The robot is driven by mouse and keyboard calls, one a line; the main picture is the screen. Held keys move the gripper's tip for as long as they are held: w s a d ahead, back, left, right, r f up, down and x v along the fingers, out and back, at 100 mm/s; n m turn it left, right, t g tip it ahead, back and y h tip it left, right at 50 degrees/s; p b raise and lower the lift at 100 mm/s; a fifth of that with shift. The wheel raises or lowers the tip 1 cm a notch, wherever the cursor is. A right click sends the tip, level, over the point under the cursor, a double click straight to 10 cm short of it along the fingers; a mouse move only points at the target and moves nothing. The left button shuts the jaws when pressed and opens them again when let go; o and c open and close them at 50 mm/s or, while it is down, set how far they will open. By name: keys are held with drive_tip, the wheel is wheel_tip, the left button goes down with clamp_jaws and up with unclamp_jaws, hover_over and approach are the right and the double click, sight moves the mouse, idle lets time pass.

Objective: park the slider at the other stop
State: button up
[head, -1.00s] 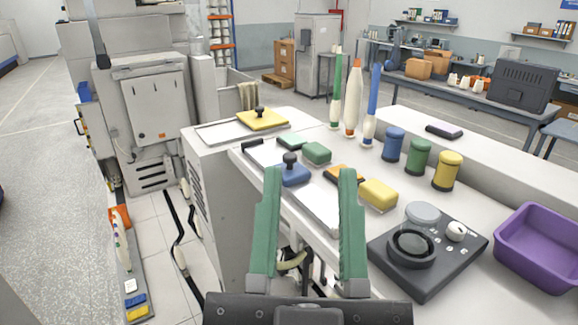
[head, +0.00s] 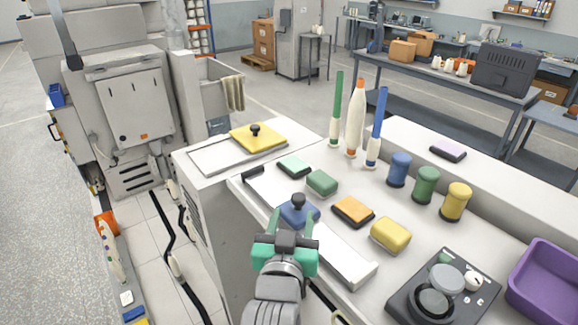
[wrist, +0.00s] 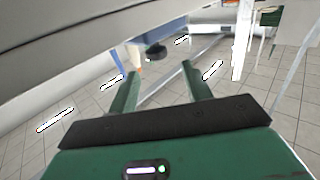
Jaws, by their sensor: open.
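The blue slider (head: 301,216) with a black knob on top sits on a long pale track (head: 345,262) that slants across the bench. It is nearer the track's far-left end, which has a dark end piece (head: 252,174); the other end is at the lower right. My gripper (head: 293,214) is open, its green fingertips appearing around the slider's near side; contact cannot be told. In the wrist view my open fingers (wrist: 159,71) point toward a dark round thing, probably the knob (wrist: 156,52), with nothing between them.
A yellow plate with a black knob (head: 258,139) lies on a back-left tray. Green and orange blocks (head: 352,211), a yellow block (head: 390,234) and several spools (head: 426,185) stand right of the track. Tall bobbins (head: 355,120) stand behind. A dial box (head: 440,295) is front right.

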sight(298, 203)
drive_tip(key=shift+f, duration=0.25)
drive_tip(key=shift+w+d, duration=0.15)
drive_tip(key=shift+d, duration=0.05)
drive_tip(key=w, duration=0.4)
drive_tip(key=w+d, duration=0.1)
drive_tip(key=w, duration=0.2)
drive_tip(key=shift+p, duration=0.35)
drive_tip(key=shift+c, duration=0.4)
